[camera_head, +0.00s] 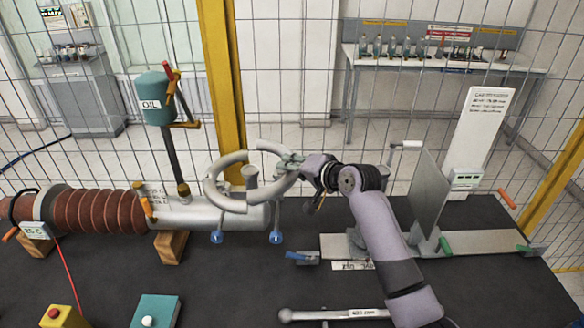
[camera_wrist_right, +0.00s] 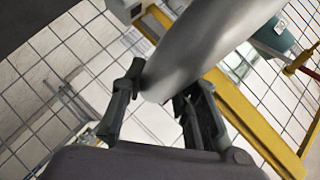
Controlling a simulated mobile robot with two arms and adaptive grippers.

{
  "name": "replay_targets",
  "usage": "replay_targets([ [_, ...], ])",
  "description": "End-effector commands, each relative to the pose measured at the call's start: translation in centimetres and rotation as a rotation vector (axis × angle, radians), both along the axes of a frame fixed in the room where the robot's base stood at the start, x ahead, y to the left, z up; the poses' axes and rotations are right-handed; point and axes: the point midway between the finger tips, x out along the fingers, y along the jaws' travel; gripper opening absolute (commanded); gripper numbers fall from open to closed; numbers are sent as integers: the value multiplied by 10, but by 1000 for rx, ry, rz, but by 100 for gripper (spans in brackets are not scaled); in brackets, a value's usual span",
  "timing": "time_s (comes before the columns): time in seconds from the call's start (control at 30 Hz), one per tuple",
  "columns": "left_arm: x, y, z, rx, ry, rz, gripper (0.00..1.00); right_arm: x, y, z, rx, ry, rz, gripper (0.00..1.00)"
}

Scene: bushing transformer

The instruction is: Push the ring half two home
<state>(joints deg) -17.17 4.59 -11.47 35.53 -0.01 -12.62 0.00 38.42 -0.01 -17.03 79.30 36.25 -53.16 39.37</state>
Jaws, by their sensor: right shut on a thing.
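The left ring half (camera_head: 212,182) curves round the stud's left side. The right ring half (camera_head: 281,184), which I take as ring half two, curves round its right side. A gap shows between their upper ends; the lower ends overlap in view and I cannot tell if they touch. My right gripper (camera_head: 292,160) is shut on the right half's outer side. The wrist view shows its fingers (camera_wrist_right: 160,98) on either side of the grey tube (camera_wrist_right: 200,50). My left gripper is not in view.
A brown ribbed insulator (camera_head: 98,211) extends left on the dark table. A teal oil tank (camera_head: 155,98) stands behind. A plate fixture (camera_head: 428,195) stands at right, and a torque wrench (camera_head: 335,314) lies in front. The dark table's front centre is mostly free.

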Motion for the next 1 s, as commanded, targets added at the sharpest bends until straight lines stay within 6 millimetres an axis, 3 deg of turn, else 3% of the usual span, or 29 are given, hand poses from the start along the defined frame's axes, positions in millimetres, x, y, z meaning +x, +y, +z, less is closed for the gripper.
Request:
replay_targets([
  [1.0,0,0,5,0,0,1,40,0,0,-2,2,-1,0,0],
])
